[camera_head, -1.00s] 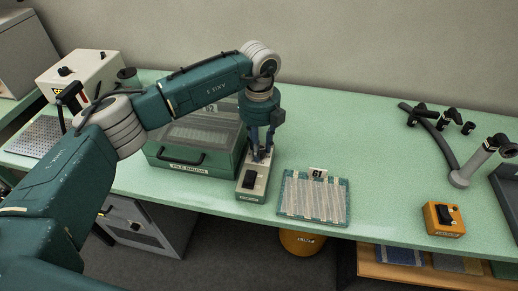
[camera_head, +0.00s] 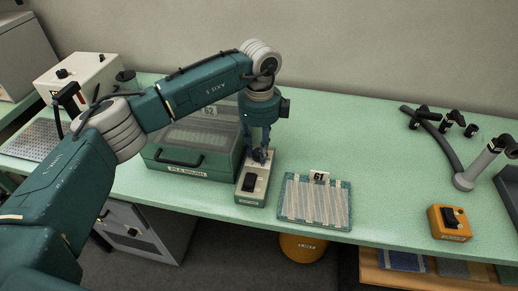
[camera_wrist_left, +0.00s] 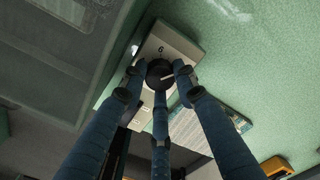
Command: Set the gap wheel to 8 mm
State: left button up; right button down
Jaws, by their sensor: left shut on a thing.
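The gap wheel, a dark round knob with a pale pointer line, shows in the left wrist view (camera_wrist_left: 159,74). It sits on top of a small beige control box (camera_head: 244,197) with a black rocker switch on its front part. My left gripper (camera_head: 260,156) reaches straight down onto the rear of this box. In the left wrist view its blue fingers (camera_wrist_left: 160,82) close around the wheel from several sides. The fingers hide much of the wheel and its scale, so I cannot read the setting. My right gripper is in neither view.
A green case (camera_head: 185,172) stands left of the control box, close to my arm. A striped tufted sample (camera_head: 315,205) with a "61" tag lies to the right. An orange switch box (camera_head: 449,223) and a grey post (camera_head: 480,168) stand farther right, with clear bench between.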

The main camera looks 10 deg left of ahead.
pick_arm(q)
jog(key=shift+d+r, duration=0.1)
dwell(0.3)
jog(key=o, duration=0.9)
jog(key=shift+c, duration=0.2)
notch_tip(320, 180, up, 12)
jog(key=shift+o, duration=0.3)
jog(key=shift+d, duration=0.1)
